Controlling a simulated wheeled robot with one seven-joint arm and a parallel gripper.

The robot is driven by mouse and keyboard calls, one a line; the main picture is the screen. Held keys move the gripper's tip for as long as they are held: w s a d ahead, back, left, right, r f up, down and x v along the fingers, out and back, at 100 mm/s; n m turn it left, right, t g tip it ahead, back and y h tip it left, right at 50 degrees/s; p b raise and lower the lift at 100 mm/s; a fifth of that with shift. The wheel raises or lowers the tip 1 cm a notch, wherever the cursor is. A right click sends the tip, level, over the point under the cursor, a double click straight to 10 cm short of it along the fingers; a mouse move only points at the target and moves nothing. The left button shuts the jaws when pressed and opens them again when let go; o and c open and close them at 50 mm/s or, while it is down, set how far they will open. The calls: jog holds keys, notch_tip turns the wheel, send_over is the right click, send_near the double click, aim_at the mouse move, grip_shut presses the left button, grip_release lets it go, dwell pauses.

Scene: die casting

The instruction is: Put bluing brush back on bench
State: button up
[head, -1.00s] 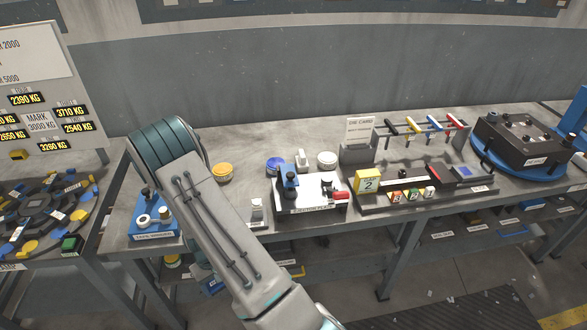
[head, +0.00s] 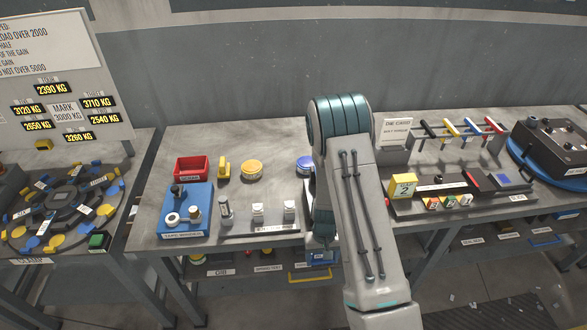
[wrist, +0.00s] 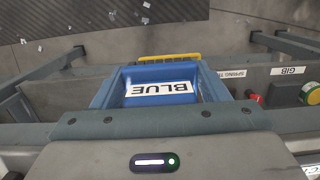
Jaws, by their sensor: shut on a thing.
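My arm hangs across the middle of the bench (head: 270,137) in the head view, and its end is mostly hidden behind its own link. In the wrist view my gripper's grey body (wrist: 160,150) fills the bottom edge. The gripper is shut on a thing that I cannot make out. The bluing brush is not identifiable in either view. A blue bin (wrist: 215,85) labelled BLUE lies ahead of the gripper in the wrist view, below the bench top. A round pot with a blue top (head: 304,163) stands on the bench just left of my arm.
Left of my arm are a yellow-topped pot (head: 252,170), a red box (head: 192,168) and a blue fixture (head: 186,222). To the right are the die card stand (head: 397,133), coloured-handled tools and a black box (head: 545,141). The rear left bench top has free room.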

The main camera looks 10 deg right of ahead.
notch_tip(320, 180, up, 5)
jog(key=p, duration=0.4)
jog(key=shift+r, duration=0.1)
jog(key=shift+d+f, duration=0.1)
jog(key=shift+f, duration=0.3)
